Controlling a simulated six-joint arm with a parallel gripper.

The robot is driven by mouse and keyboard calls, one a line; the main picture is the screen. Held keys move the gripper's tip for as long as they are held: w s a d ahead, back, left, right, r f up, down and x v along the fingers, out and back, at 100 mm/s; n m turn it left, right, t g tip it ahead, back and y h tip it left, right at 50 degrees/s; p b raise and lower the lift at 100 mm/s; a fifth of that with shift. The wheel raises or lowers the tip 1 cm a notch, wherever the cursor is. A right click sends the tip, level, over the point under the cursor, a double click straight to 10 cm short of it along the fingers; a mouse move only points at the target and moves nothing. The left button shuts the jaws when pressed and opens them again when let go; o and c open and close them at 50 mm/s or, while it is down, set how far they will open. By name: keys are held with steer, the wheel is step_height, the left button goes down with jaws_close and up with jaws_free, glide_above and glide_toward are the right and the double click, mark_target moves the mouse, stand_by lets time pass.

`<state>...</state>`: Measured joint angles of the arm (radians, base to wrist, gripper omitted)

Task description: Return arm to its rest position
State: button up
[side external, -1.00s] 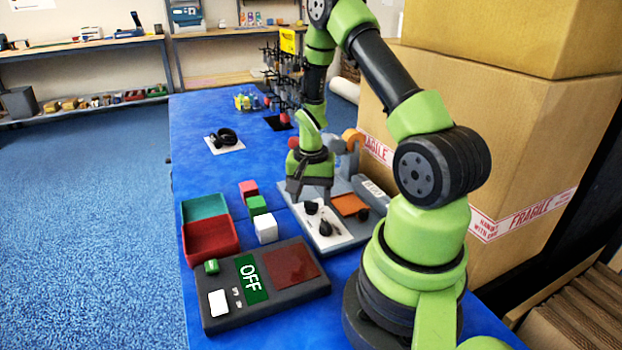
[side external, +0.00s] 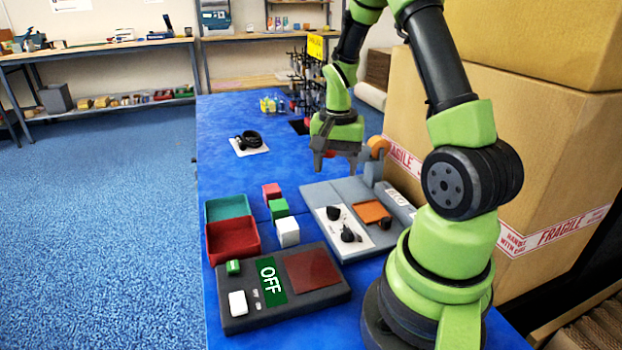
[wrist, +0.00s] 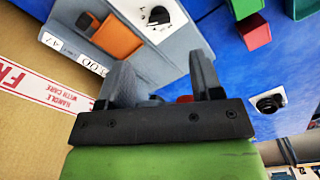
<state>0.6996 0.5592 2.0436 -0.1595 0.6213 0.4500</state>
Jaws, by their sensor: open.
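My gripper (side external: 336,166) is open and empty, raised above the back part of the grey tray station (side external: 320,194) in the side view. Its two fingers (wrist: 163,82) show apart in the wrist view with nothing gripped between them. The station holds a white card (side external: 330,228) with several small black parts on it, and an orange pad (side external: 371,212) with a black piece at its edge. The orange pad (wrist: 117,38) also shows in the wrist view.
Green (side external: 279,208), pink (side external: 271,191) and white (side external: 287,231) blocks stand left of the station, near teal (side external: 227,206) and red (side external: 233,237) bins. A dark panel reading OFF (side external: 331,292) lies in front. Large cartons (side external: 500,130) stand close on the right.

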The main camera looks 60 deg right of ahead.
steer(key=s+a+r+n+t, duration=0.2)
steer(key=a+r+n+t, duration=0.4)
steer(key=a+r, duration=0.95)
steer(key=s+a+r+n+t+y, duration=0.1)
steer(key=s+a+r+n+y, duration=0.1)
steer(key=s+a+n, duration=0.3)
steer(key=shift+s+a+r, duration=0.15)
steer(key=shift+a+r, duration=0.1)
steer(key=shift+r, duration=0.15)
steer(key=shift+c, duration=0.2)
stand_by(0.3)
